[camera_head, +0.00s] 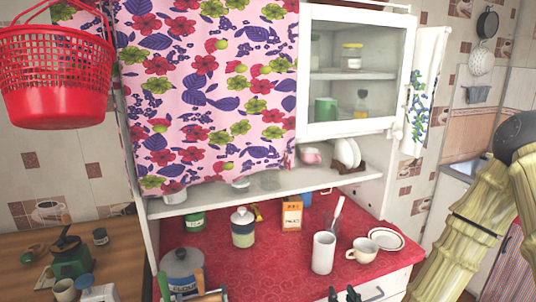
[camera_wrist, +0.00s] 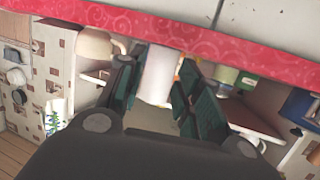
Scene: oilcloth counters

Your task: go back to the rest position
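My gripper (camera_wrist: 164,60) is open, its two dark green fingers apart. A white cylindrical holder (camera_wrist: 158,75) shows in the gap between the fingers, beyond them, and nothing is visibly gripped. In the head view, two dark tips that look like my gripper (camera_head: 342,294) show at the bottom edge, in front of the white holder (camera_head: 323,253). The holder stands upright on the red counter (camera_head: 275,268) with a white utensil near its top. My yellow, bamboo-patterned arm fills the right edge. The rest of my gripper is out of the head view.
A cup (camera_head: 363,250) and saucer (camera_head: 385,239) stand right of the holder. An orange-labelled box (camera_head: 292,216), a lidded jar (camera_head: 243,228) and a flour canister (camera_head: 182,269) are on the counter. A red basket (camera_head: 60,85) hangs at the upper left.

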